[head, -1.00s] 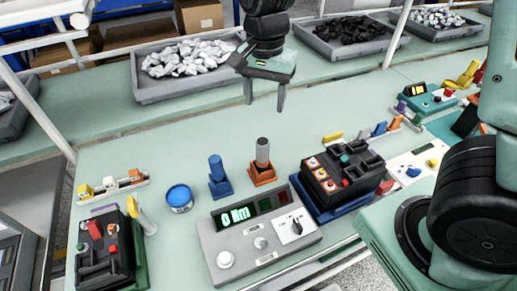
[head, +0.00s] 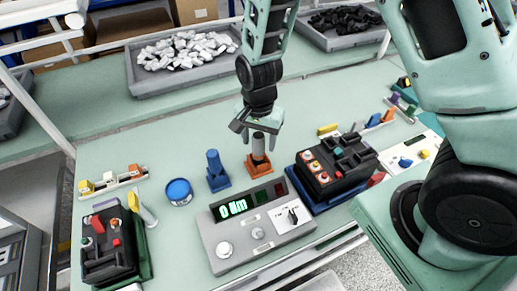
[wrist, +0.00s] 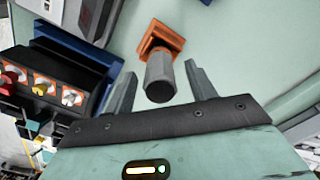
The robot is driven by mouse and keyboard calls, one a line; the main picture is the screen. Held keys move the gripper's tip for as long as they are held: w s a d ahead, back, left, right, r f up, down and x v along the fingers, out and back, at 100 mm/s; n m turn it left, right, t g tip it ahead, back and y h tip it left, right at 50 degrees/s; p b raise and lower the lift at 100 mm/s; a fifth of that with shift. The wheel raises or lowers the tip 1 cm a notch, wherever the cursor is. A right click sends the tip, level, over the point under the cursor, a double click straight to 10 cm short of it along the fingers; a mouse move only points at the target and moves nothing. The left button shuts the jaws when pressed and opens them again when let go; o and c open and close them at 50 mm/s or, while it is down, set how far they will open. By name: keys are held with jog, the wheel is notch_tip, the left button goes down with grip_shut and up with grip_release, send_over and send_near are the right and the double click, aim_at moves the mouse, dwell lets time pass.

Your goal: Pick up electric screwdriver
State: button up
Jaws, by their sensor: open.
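A grey cylindrical tool (head: 259,146), which looks like the electric screwdriver, stands upright in an orange holder (head: 257,168) on the green bench. My gripper (head: 262,142) is open just above it, with its fingers on either side of the tool's top in the head view. In the wrist view the grey tool (wrist: 159,79) lies between my open gripper's fingertips (wrist: 160,70), with gaps on both sides. The orange holder (wrist: 160,40) shows beyond it. The jaws are not closed on the tool.
A blue tool in a blue holder (head: 217,172) stands close to the left. A grey tester panel (head: 250,225) lies in front, and a black breaker box (head: 338,165) stands to the right. A blue round tin (head: 179,192) is farther left. Bare bench lies behind the holders.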

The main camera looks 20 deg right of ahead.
jog(key=shift+f, duration=1.35)
jog(key=c, duration=1.1)
jog(key=shift+a+r, duration=0.1)
jog(key=shift+r, duration=0.05)
